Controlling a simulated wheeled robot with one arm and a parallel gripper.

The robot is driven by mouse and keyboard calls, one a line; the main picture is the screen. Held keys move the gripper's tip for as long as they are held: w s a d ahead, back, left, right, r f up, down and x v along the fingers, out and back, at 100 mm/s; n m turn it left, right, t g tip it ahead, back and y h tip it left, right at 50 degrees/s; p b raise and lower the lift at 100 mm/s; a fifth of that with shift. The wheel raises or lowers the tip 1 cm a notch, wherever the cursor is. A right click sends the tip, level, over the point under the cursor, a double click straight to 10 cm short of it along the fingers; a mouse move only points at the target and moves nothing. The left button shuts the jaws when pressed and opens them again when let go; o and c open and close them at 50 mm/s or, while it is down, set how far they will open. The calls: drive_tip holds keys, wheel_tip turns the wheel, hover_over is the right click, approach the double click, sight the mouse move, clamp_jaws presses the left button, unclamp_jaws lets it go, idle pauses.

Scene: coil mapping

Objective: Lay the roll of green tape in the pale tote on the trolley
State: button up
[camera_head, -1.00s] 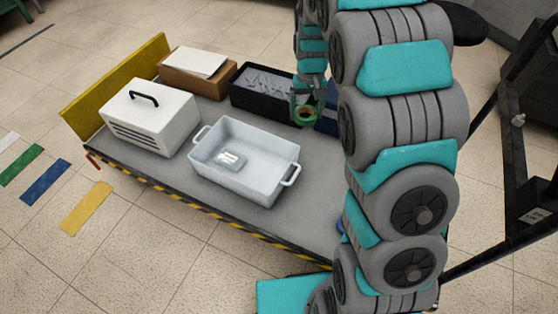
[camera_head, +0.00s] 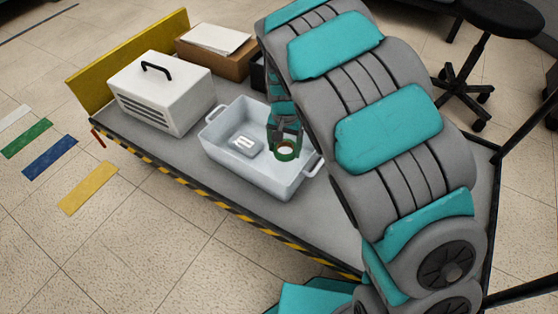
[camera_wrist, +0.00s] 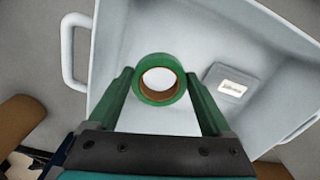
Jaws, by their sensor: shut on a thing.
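The roll of green tape (camera_head: 287,150) is held in my gripper (camera_head: 284,140), over the right part of the pale tote (camera_head: 222,157). In the wrist view the roll (camera_wrist: 159,96) sits between the fingertips, its brown core facing the camera, with the tote's inside (camera_wrist: 215,40) below it. My gripper (camera_wrist: 160,82) is shut on the roll. A small grey box with a white label (camera_head: 243,146) lies on the tote floor, to the left of the roll. The roll's height above the tote floor is hard to judge.
The trolley (camera_head: 180,172) also bears a white case with a black handle (camera_head: 160,92) left of the tote and a cardboard box (camera_head: 215,57) behind. A black bin (camera_head: 257,72) is mostly hidden by my arm. A yellow board (camera_head: 130,55) edges the trolley's left end.

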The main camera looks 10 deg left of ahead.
sight(284, 168)
wheel_tip(284, 168, down, 7)
drive_tip(key=shift+r, duration=0.1)
idle(0.4)
drive_tip(key=o, duration=1.1)
drive_tip(key=shift+o, duration=0.2)
wheel_tip(284, 168, up, 12)
drive_tip(key=shift+d+r, duration=0.1)
